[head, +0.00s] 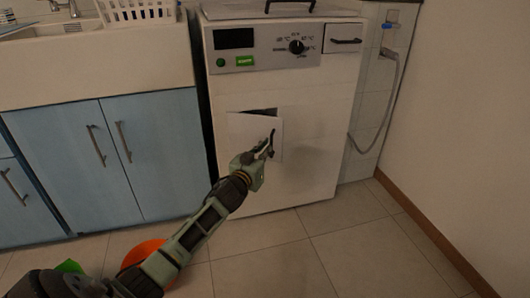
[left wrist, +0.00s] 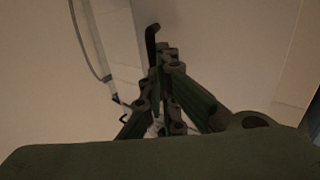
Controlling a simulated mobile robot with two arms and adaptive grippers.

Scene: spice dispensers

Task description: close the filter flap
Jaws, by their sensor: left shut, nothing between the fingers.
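The filter flap (head: 242,127) is a white panel on the front of a white washing machine (head: 325,155). A dark gap shows along its upper edge, so it stands a little open. My left gripper (head: 270,143) is shut and empty, with its fingertips in front of the flap's right part. I cannot tell whether they touch it. My forearm hides part of the area below the flap.
Blue cabinets (head: 150,155) under a sink counter stand left of the machine. A grey hose (head: 392,100) hangs on the wall to the right. An orange object (head: 140,252) and a green one (head: 70,267) are on the tiled floor at lower left. Floor at right is clear.

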